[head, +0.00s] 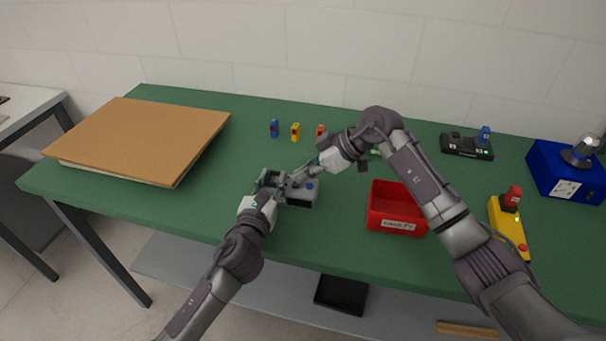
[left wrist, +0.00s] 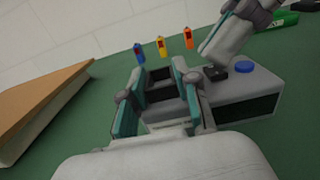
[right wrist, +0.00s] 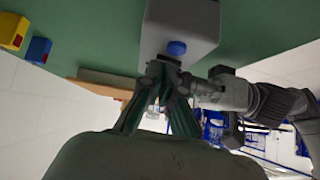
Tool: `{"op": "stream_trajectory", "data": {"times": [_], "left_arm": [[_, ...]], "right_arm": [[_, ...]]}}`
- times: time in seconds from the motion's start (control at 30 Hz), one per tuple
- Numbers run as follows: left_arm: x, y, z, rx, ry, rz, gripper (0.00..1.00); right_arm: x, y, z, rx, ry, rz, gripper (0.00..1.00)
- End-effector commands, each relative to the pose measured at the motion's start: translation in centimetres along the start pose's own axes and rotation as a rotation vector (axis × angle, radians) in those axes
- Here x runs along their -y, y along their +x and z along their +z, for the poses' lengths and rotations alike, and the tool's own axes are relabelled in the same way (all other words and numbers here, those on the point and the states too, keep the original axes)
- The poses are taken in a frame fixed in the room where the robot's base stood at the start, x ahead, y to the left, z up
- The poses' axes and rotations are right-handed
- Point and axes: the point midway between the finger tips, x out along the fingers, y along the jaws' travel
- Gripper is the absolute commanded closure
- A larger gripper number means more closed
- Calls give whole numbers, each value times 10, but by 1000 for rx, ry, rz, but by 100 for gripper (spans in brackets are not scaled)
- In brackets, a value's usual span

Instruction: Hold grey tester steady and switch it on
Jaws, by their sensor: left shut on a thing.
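The grey tester (head: 303,194) lies on the green bench at centre, a box with a blue button on top; it also shows in the left wrist view (left wrist: 245,92) and at the top of the right wrist view (right wrist: 200,20). My left gripper (head: 268,183) is shut on the tester's left end; its fingers show in the left wrist view (left wrist: 160,92). My right gripper (head: 297,180) points down at the tester's top, beside the blue button (right wrist: 176,48). Its fingertips (right wrist: 160,72) come together there; contact with a switch is hidden.
A red bin (head: 396,226) stands right of the tester. Blue, yellow and orange small items (head: 295,132) stand behind. A brown board (head: 140,135) lies far left. A yellow device (head: 507,230), a black device (head: 466,147) and a blue box (head: 568,180) are at right.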

Motion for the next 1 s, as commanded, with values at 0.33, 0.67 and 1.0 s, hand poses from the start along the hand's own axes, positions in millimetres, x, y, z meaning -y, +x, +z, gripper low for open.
{"op": "stream_trajectory", "data": {"times": [0.33, 0.67, 1.0], "left_arm": [[0, 0, 2, 3, 0, 0, 100], [0, 0, 1, 2, 0, 0, 100], [0, 0, 1, 2, 0, 0, 100]], "right_arm": [[-2, -16, -16, 0, -2, 3, 100], [-6, -87, -28, 2, 0, 5, 100], [-6, -127, -28, 0, -1, 1, 100]]}}
